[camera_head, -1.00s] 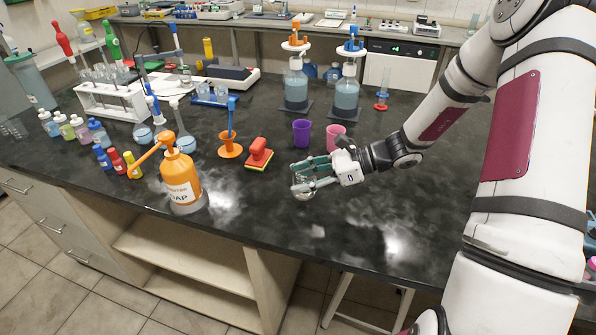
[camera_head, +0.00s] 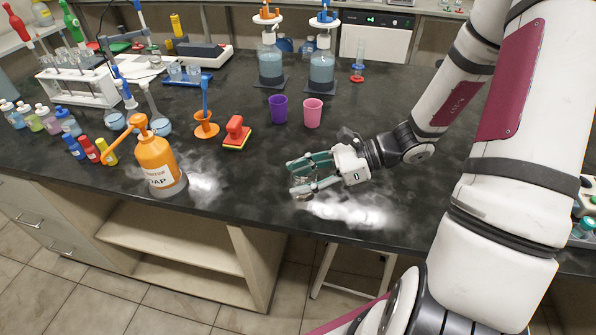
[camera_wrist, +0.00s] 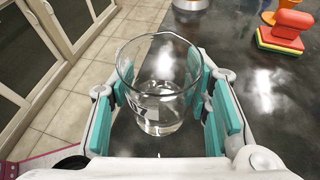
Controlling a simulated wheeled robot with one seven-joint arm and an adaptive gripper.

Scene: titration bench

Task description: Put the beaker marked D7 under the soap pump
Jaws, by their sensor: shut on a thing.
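My gripper (camera_head: 298,178) is shut on a clear glass beaker (camera_wrist: 160,95), which stands upright between teal finger pads in the wrist view. In the head view the beaker is mostly hidden by the fingers. The gripper is over the front part of the dark bench, near its edge. The orange soap pump (camera_head: 158,168) stands near the front edge, well left of my gripper. Its spout (camera_head: 122,146) points left and down. In the wrist view only its base (camera_wrist: 190,4) shows at the top.
A red stamp-like block on a sponge (camera_head: 236,133), an orange stand (camera_head: 206,128), a purple cup (camera_head: 278,108) and a pink cup (camera_head: 313,112) stand behind. Small coloured bottles (camera_head: 88,148) are left of the pump. The bench between pump and gripper is clear.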

